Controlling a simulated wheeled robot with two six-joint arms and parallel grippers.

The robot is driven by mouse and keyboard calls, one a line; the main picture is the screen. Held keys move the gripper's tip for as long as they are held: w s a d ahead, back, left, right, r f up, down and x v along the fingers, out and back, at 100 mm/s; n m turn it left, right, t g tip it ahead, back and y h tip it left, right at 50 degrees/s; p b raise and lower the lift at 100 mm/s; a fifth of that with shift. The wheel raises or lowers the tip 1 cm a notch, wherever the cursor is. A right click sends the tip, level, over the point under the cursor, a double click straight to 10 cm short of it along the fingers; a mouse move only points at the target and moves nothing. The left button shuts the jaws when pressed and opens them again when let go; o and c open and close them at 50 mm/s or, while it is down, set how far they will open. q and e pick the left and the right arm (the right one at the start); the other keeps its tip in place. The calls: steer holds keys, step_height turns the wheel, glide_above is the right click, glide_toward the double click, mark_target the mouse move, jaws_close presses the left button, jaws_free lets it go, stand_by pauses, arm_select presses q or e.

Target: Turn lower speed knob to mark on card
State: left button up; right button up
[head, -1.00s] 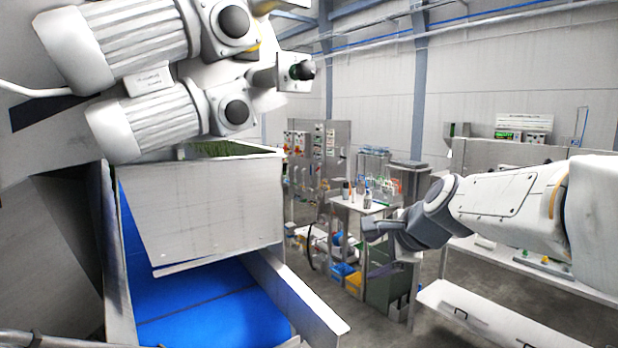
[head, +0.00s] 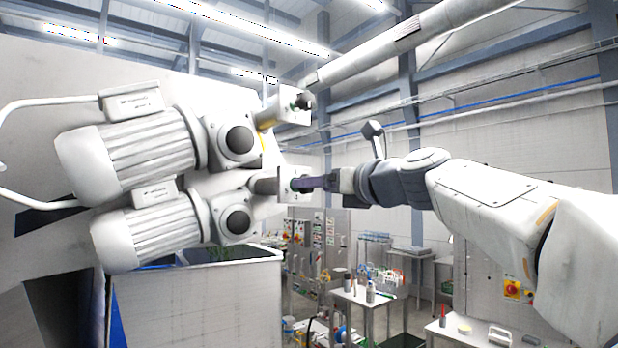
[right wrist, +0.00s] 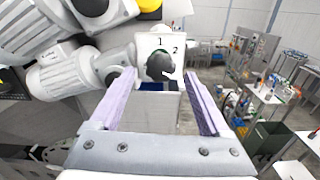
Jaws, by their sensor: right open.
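The lower speed knob (right wrist: 160,66) is a dark round knob on a white card (right wrist: 147,42) printed with 1 and 2. In the head view the lower card (head: 287,196) stands out from the lower drive, and the gripper mostly hides its knob. My right gripper (right wrist: 160,77) is open, its two purple fingers on either side of the knob in the wrist view. In the head view my right gripper (head: 308,183) reaches in from the right, fingertips at the card. I cannot tell whether the fingers touch the knob. My left gripper is out of view.
The upper knob (head: 306,101) on its own card sits just above. Two white motors (head: 130,155) are at left, over a steel hopper (head: 200,305). A slanted white pipe (head: 400,42) crosses above my right arm. A bench with bottles (head: 362,298) stands farther back.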

steer(key=shift+p+x, duration=0.45)
steer(key=shift+x, duration=1.25)
jaws_close()
